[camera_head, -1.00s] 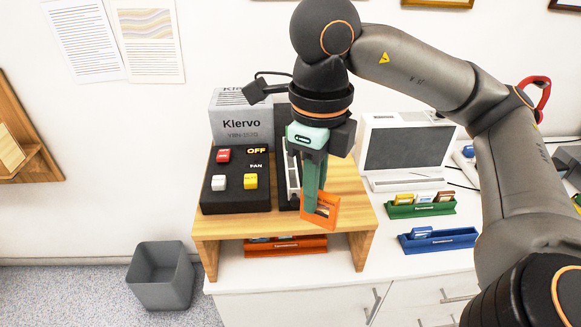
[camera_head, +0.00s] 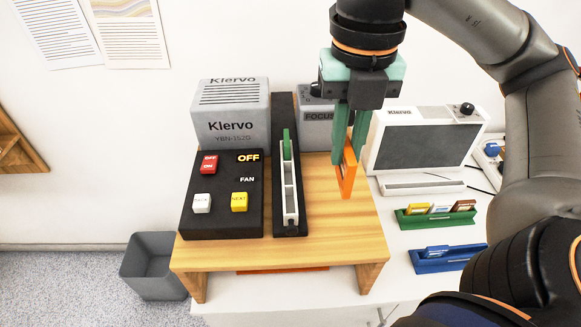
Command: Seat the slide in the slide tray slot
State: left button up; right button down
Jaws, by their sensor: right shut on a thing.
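My right gripper (camera_head: 350,155) is shut on an orange slide (camera_head: 347,182). It holds the slide nearly edge-on above the right part of the small wooden stand (camera_head: 330,230). The slide tray (camera_head: 289,180) is a narrow pale tray with several slots and a green part at its far end. It lies in a long black holder (camera_head: 290,228) in the middle of the stand. The slide is to the right of the tray and apart from it. My left gripper is not in view.
A black control box (camera_head: 222,222) with buttons and a grey Klervo unit (camera_head: 231,118) stand left of the tray. A white viewer with a dark screen (camera_head: 425,146) stands right. Green (camera_head: 435,219) and blue (camera_head: 450,262) slide racks sit below it. A grey bin (camera_head: 154,268) is on the floor.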

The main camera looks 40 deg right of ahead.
jog(key=w+f, duration=0.8)
jog(key=w, duration=0.1)
jog(key=w+f, duration=0.4)
jog(key=w, duration=0.1)
jog(key=shift+d+f, duration=0.25)
jog(key=shift+f, duration=0.25)
jog(key=shift+f, duration=0.2)
jog(key=c, duration=0.9)
grip_release()
jog(key=shift+r, duration=0.15)
